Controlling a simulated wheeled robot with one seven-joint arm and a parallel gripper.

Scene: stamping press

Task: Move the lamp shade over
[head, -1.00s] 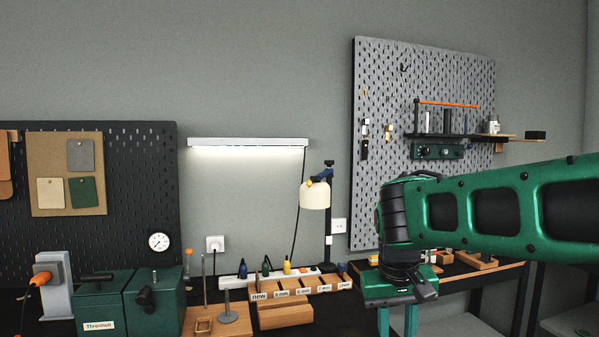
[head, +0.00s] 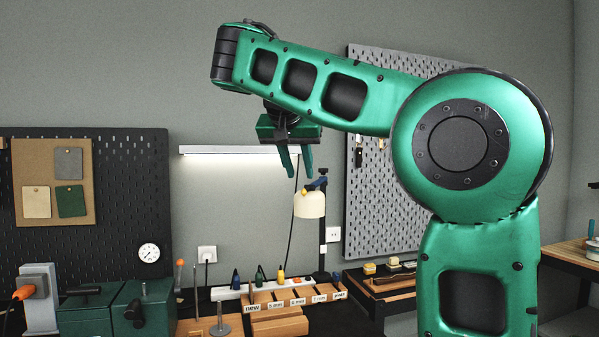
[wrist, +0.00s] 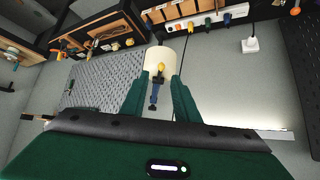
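The lamp shade (head: 309,205) is cream coloured and hangs from a dark lamp stand (head: 323,240) on the bench, with a blue and yellow joint at its top. In the wrist view the shade (wrist: 158,59) shows beyond and between my fingertips, apart from them. My gripper (head: 296,176) points down above and slightly left of the shade in the head view. Its two green fingers are spread, with nothing between them. In the wrist view the fingers of my gripper (wrist: 160,92) also stand apart. Nothing visible hides the shade.
A lit strip light (head: 240,150) is on the wall just left of my gripper. A labelled wooden rack (head: 285,300) and a white power strip (head: 250,290) lie below the lamp. A grey pegboard (head: 380,215) stands right of it. A wall socket (head: 207,254) is left.

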